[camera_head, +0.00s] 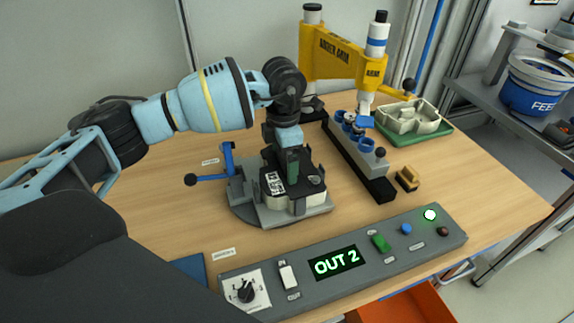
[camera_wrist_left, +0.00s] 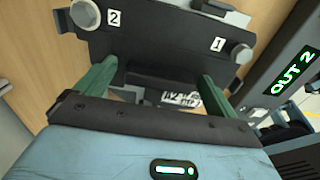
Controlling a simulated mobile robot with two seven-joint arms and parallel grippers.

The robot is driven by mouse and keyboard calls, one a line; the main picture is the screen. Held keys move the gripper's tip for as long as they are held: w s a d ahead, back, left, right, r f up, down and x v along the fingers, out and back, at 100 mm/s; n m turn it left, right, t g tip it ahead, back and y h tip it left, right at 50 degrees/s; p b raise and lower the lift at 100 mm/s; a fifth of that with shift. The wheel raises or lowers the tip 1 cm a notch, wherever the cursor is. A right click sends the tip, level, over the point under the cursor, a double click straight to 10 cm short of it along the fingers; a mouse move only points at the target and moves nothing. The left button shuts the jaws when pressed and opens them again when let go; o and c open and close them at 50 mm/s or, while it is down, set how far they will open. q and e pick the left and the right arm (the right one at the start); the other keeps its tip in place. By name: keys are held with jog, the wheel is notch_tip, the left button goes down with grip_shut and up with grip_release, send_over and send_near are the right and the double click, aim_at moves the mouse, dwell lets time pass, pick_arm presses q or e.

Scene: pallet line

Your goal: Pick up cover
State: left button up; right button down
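A dark cover (camera_wrist_left: 155,42) with two round screw heads marked 2 and 1 fills the top of the left wrist view. In the head view it tops a pale body with a white label (camera_head: 275,183), in a grey fixture (camera_head: 243,205). My left gripper (camera_head: 291,165) points down at it from above. Its green fingers (camera_wrist_left: 155,80) stand wide apart, one on each side of a dark middle part of the cover. Whether they touch it cannot be told. Part of a label shows between them. My right gripper is not in view.
A blue lever (camera_head: 210,179) sticks out left of the fixture. A control panel (camera_head: 310,288) reading OUT 2 lies in front. A black rail (camera_head: 345,155), a yellow press (camera_head: 330,55) and a green tray (camera_head: 440,130) with a cream housing (camera_head: 405,114) stand right and behind.

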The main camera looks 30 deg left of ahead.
pick_arm(q)
jog(key=c, duration=1)
jog(key=shift+o, duration=0.2)
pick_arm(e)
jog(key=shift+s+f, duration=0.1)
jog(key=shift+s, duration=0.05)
pick_arm(q)
jog(key=shift+r, duration=0.15)
jog(key=shift+r, duration=0.6)
notch_tip(320, 180, up, 2)
jog(key=shift+w+r, duration=0.1)
jog(key=shift+r, duration=0.05)
jog(key=s+d, duration=0.2)
jog(key=d, duration=0.5)
jog(key=s+d+r+b, duration=0.1)
jog(key=s+d, duration=0.2)
jog(key=d, duration=0.5)
jog(key=shift+d+b, duration=0.15)
jog(key=shift+b, duration=0.15)
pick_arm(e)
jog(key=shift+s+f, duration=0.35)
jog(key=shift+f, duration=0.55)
pick_arm(q)
jog(key=shift+r, duration=0.1)
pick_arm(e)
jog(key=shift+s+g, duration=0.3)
